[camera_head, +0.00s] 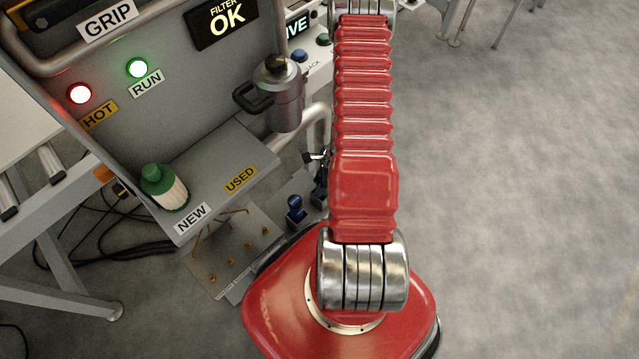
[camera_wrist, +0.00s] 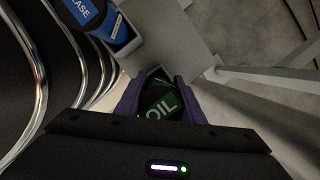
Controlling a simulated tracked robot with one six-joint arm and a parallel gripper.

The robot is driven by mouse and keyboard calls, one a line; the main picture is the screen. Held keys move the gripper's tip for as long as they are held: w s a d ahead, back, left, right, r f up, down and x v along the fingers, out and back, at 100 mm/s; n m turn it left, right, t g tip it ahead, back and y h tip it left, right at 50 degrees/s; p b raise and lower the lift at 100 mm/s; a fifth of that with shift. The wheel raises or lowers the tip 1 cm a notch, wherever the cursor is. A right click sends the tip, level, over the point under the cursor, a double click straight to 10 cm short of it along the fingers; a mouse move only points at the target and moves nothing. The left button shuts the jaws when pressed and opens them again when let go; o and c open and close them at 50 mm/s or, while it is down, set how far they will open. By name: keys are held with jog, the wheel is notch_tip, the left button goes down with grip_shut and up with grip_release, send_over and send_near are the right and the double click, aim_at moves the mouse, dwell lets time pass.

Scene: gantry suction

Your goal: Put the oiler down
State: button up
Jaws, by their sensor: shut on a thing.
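In the wrist view my gripper (camera_wrist: 157,92) has its two purple fingers closed on either side of the oiler (camera_wrist: 160,104), a dark thing with a green label reading "OIL". Only the oiler's upper part shows; the rest is hidden by the fingers and the gripper body. A grey box-like edge (camera_wrist: 152,74) shows just beyond the oiler. I cannot tell whether the oiler touches it or is above it. The head view shows my red arm reaching up out of the picture, and neither the gripper nor the oiler is seen there.
A blue container (camera_wrist: 95,18) lettered "EASE" stands beside a grey surface (camera_wrist: 165,35) in the wrist view. In the head view a green-topped filter (camera_head: 164,188) sits on a shelf (camera_head: 215,187) marked NEW and USED. A metal canister (camera_head: 280,92) stands beside my arm.

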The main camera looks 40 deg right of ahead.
jog(key=o, duration=1.1)
jog(key=shift+f, duration=0.1)
jog(key=shift+c, duration=0.2)
jog(key=shift+v, duration=6.1)
jog(key=shift+s, duration=0.1)
